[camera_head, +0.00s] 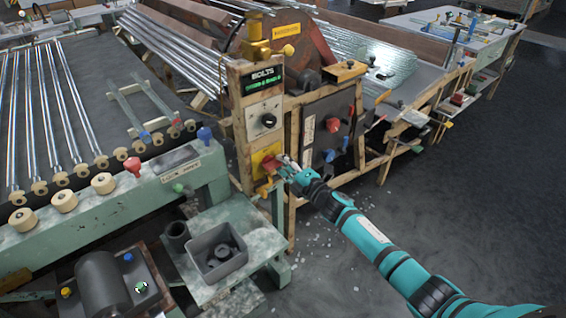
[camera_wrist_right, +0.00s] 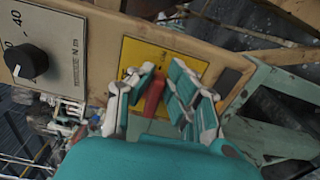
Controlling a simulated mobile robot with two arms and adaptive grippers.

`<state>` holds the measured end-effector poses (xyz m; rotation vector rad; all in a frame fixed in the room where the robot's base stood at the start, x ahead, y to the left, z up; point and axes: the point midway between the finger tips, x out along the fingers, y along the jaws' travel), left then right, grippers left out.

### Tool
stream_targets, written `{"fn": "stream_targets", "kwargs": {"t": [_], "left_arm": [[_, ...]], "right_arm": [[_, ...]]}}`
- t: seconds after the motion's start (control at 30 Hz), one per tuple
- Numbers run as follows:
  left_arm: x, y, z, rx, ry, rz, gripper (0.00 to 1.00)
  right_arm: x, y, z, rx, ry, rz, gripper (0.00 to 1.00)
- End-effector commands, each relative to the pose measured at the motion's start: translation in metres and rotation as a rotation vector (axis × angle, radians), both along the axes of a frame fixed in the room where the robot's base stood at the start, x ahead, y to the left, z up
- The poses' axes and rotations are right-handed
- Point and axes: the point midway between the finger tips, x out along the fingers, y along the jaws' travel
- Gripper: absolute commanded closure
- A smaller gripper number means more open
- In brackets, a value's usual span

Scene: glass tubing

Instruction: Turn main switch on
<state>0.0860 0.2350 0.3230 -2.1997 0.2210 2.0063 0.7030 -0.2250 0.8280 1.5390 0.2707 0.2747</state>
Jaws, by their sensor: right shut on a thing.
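The main switch is a red handle (camera_head: 270,163) on a yellow plate (camera_head: 262,154), low on the wooden control post. In the right wrist view the red handle (camera_wrist_right: 154,96) stands between my right gripper's fingers (camera_wrist_right: 160,98), in front of the yellow plate (camera_wrist_right: 190,64). My right gripper (camera_head: 279,168) is shut on the red handle, reaching in from the lower right in the head view. The fingers partly hide the handle and the plate. My left gripper is in neither view.
Above the switch are a black knob (camera_head: 268,120) and a lit display marked BOLTS (camera_head: 264,83). A dark panel (camera_head: 328,120) with a red knob (camera_head: 333,125) is to the right. A green bench with a grey bin (camera_head: 217,252) stands at lower left. Open floor (camera_head: 490,190) lies right.

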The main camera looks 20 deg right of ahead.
Motion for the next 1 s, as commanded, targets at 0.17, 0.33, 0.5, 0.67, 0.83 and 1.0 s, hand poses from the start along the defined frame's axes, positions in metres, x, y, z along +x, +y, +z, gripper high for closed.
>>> {"fn": "stream_targets", "kwargs": {"t": [0.17, 0.33, 0.5, 0.67, 0.83, 1.0], "left_arm": [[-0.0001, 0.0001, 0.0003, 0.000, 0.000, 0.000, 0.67], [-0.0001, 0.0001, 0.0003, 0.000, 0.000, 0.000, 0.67], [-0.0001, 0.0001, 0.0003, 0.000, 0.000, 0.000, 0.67], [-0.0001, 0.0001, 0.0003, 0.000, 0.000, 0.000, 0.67], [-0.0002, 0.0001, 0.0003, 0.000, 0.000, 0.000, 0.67], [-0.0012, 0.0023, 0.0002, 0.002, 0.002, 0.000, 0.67]], "right_arm": [[-0.0001, -0.0002, -0.0015, 0.025, 0.010, 0.000, 1.00], [-0.0002, -0.0001, -0.0018, 0.032, 0.013, 0.000, 1.00], [-0.0003, -0.0001, -0.0019, 0.031, 0.013, 0.000, 1.00], [-0.0003, -0.0001, -0.0020, 0.030, 0.013, -0.001, 0.74], [-0.0002, -0.0001, -0.0016, 0.029, 0.012, 0.000, 0.63], [-0.0006, -0.0004, -0.0013, 0.028, 0.011, 0.000, 0.63]]}}
